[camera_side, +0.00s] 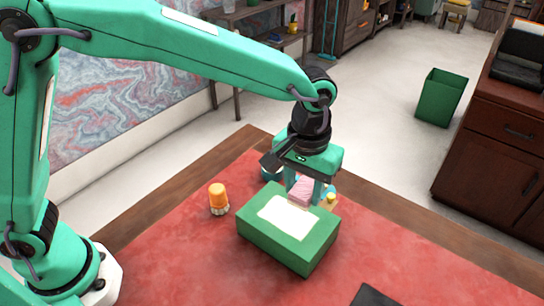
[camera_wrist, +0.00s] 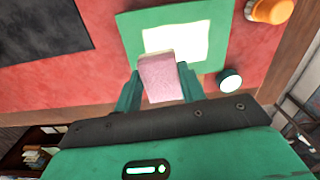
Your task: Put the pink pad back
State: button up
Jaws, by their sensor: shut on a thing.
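The pink pad (camera_side: 301,187) is between the two fingers of my gripper (camera_side: 304,191), which is shut on it. In the wrist view the pad (camera_wrist: 160,77) is a small pink block with a paler edge, gripped on both sides by the green fingers (camera_wrist: 159,90). The green box (camera_side: 286,252) has a pale, bright rectangle (camera_side: 290,217) on its top. The pad is at the box's far edge in the side view and overlaps the pale rectangle's edge in the wrist view. I cannot tell whether the pad touches the box.
An orange bottle-like item (camera_side: 218,198) stands left of the box. A round teal item (camera_side: 270,174) is behind it, partly hidden by my gripper. A small yellow item (camera_side: 331,198) is close to the right finger. A black flat thing (camera_side: 372,296) lies at the front. Red leather elsewhere is clear.

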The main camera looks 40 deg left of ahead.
jog(key=a+n, duration=0.1)
jog(key=a, duration=0.2)
jog(key=w+a+f+n, duration=0.1)
jog(key=a, duration=0.2)
jog(key=a+n, duration=0.1)
jog(key=a, duration=0.2)
jog(key=shift+w+a+f+n, duration=0.15)
jog(key=shift+a+f+n, duration=0.15)
jog(key=shift+a+n, duration=0.1)
jog(key=s+a+f+n, duration=0.15)
jog(key=a+n, duration=0.25)
jog(key=a, duration=0.5)
send_over(220, 172)
notch_tip(220, 172, down, 8)
jog(key=shift+r, duration=0.15)
jog(key=shift+f, duration=2)
jog(key=shift+f, duration=0.15)
jog(key=o, duration=0.9)
